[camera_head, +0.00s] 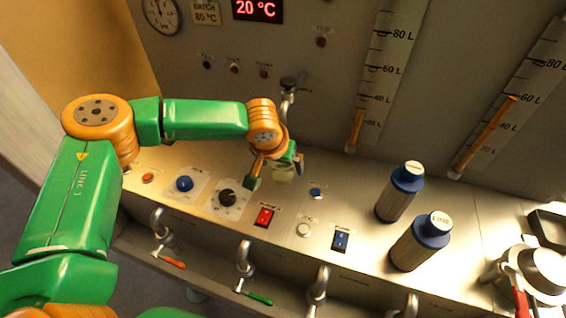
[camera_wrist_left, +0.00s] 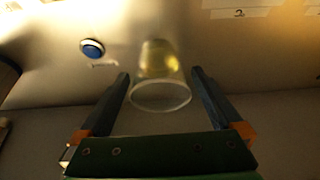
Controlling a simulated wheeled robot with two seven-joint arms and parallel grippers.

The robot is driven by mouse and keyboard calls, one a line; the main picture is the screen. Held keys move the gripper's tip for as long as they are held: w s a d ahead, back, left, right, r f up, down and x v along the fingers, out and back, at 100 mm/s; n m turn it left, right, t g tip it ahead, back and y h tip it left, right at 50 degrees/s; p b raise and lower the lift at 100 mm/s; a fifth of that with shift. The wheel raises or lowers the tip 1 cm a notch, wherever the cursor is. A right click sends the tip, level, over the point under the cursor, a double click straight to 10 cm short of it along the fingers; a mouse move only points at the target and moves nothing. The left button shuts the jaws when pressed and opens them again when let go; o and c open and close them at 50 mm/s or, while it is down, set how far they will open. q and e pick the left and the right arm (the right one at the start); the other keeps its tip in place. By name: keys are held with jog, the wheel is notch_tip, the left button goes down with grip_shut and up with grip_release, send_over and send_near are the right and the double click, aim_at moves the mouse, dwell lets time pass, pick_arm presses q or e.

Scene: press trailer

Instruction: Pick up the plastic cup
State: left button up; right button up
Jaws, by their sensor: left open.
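The plastic cup (camera_wrist_left: 160,92) is clear with a yellowish tint. In the left wrist view its wide rim faces me, and it stands between and partly beyond the fingertips of my left gripper (camera_wrist_left: 160,75). Gaps show on both sides of the cup, and the fingers do not appear to touch it. In the head view the cup (camera_head: 284,173) is small and partly hidden by my left gripper (camera_head: 275,171), which is open around or just in front of it. My right gripper is not in view.
A tap (camera_head: 288,90) juts from the wall behind my gripper. Buttons, a black knob (camera_head: 228,197) and a red switch (camera_head: 264,217) lie on the counter nearby. Several taps line the front edge.

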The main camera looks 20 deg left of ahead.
pick_arm(q)
jog(key=shift+x, duration=1.1)
jog(key=shift+w+r, duration=0.1)
jog(key=shift+r, duration=0.05)
jog(key=c, duration=1.3)
jog(key=shift+c, duration=0.2)
